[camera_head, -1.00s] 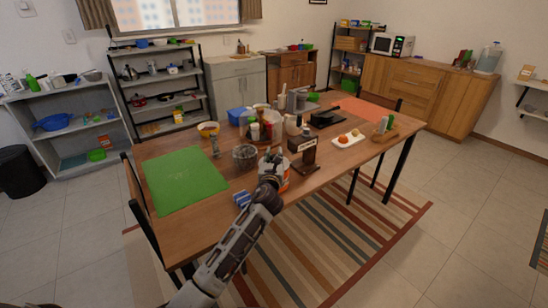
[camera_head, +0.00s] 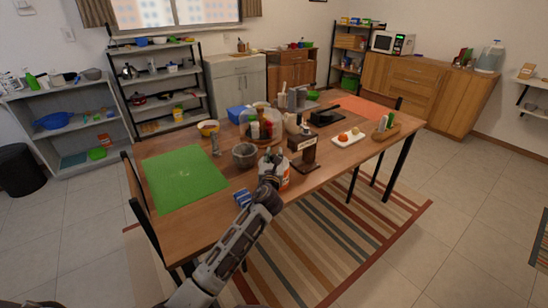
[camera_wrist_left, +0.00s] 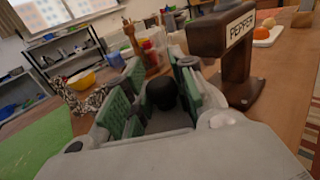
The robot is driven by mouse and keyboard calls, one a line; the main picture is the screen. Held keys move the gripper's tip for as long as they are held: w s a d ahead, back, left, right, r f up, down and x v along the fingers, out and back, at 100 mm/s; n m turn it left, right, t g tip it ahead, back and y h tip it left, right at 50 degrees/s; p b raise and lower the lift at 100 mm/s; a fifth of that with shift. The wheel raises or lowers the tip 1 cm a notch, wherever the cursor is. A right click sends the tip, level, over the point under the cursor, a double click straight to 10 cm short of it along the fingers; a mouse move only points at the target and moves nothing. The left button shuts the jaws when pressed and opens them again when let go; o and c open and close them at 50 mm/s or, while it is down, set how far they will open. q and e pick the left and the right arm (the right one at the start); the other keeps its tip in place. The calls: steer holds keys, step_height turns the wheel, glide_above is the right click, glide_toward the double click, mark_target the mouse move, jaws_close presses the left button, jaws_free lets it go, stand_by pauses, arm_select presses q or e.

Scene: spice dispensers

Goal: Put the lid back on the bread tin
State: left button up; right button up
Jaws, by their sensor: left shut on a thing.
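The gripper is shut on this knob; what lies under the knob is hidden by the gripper. I cannot tell whether the knob belongs to the lid, or which object is the bread tin. My right gripper is not in view.
A brown stand marked PEPPER (camera_head: 304,152) is just right of the gripper and shows close in the left wrist view (camera_wrist_left: 236,52). A grey bowl (camera_head: 245,155) is behind the gripper. A green mat (camera_head: 184,178) lies left. A white tray (camera_head: 348,139) is right.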

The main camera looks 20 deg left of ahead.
arm_select(q)
steer(key=o, duration=1.1)
steer(key=v, duration=1.2)
stand_by(0.8)
